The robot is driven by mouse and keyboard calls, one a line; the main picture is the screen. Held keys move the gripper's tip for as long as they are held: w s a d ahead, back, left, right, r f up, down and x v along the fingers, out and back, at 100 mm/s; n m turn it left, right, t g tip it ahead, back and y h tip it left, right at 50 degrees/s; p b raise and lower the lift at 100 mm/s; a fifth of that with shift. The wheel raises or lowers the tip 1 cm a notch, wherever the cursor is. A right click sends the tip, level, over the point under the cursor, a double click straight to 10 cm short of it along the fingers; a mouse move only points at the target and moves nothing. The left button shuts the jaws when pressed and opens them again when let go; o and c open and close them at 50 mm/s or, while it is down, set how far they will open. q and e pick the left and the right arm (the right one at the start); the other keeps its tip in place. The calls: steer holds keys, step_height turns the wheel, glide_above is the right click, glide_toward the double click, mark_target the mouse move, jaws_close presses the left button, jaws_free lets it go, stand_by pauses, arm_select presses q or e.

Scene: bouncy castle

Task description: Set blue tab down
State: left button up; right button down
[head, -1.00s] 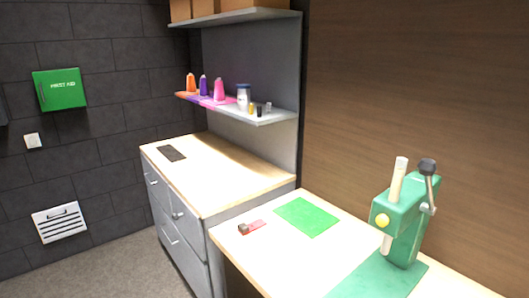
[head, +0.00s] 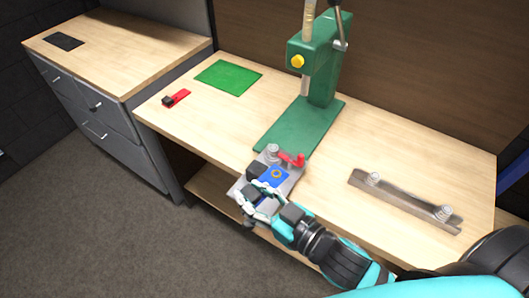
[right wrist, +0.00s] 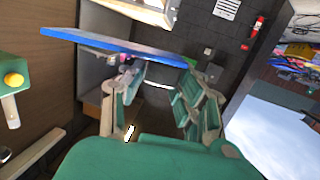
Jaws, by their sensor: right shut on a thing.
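The blue tab (head: 276,174) is a flat blue piece with a yellowish ring mark, near the front edge of the workbench in the head view. My right gripper (head: 266,190) is shut on its near edge. A grey metal fixture (head: 293,185) with a red clamp handle (head: 293,159) lies under and around the tab; whether the tab touches it I cannot tell. In the right wrist view the blue tab (right wrist: 120,44) shows nearly edge-on at the fingertips of the right gripper (right wrist: 155,75). My left gripper is not in view.
A green press (head: 322,62) stands on its green base behind the fixture. A green mat (head: 228,77) and a small red tool (head: 180,96) lie at left on the workbench (head: 190,125). A metal bar with springs (head: 405,202) lies at right. Bare wood separates them.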

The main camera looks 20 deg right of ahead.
steer(key=s+a+f+n+g+y, duration=0.1)
steer(key=a+f+n+y, duration=0.1)
steer(key=shift+s+g+y, duration=0.15)
steer(key=shift+g+y, duration=0.15)
steer(key=p, duration=0.3)
glide_above(261, 169)
steer(key=s, duration=0.1)
steer(key=shift+s+a+f, duration=0.15)
steer(key=shift+a+f, duration=0.25)
steer(key=shift+f, duration=0.3)
steer(key=shift+w+d+f+p, duration=0.2)
steer(key=shift+w+f+p, duration=0.2)
steer(key=shift+f, duration=0.3)
steer(key=shift+w+d+f+p, duration=0.2)
steer(key=shift+w+f+p, duration=0.2)
steer(key=shift+f, duration=0.25)
steer(key=shift+s+f, duration=0.15)
steer(key=shift+f, duration=0.1)
steer(key=shift+f, duration=0.2)
steer(key=c, duration=0.9)
jaws_free()
steer(key=shift+c, duration=0.2)
